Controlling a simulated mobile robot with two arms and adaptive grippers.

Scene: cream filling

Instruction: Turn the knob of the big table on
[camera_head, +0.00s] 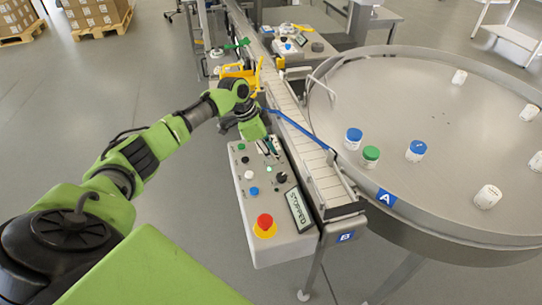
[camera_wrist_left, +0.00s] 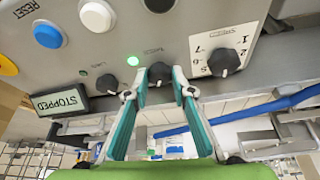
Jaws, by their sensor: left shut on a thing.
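The control box (camera_head: 273,237) stands beside the conveyor, left of the big round table (camera_head: 455,125) with its blue A sign. My left gripper (camera_head: 268,148) is over the far end of the box. In the left wrist view my left gripper (camera_wrist_left: 160,85) has its two fingers on either side of a small black knob (camera_wrist_left: 160,73), shut on it. A lit green lamp (camera_wrist_left: 127,96) is beside that knob. Another black knob (camera_wrist_left: 107,83) is to its left, and a numbered dial (camera_wrist_left: 223,60) to its right. The label by the held knob is too small to read.
The box's display (camera_wrist_left: 62,103) reads STOPPED. A red emergency button (camera_head: 264,223) is at the box's near end. The conveyor (camera_head: 317,165) and a blue rail (camera_head: 297,127) run close on the right. Several capped and plain white jars stand on the round table.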

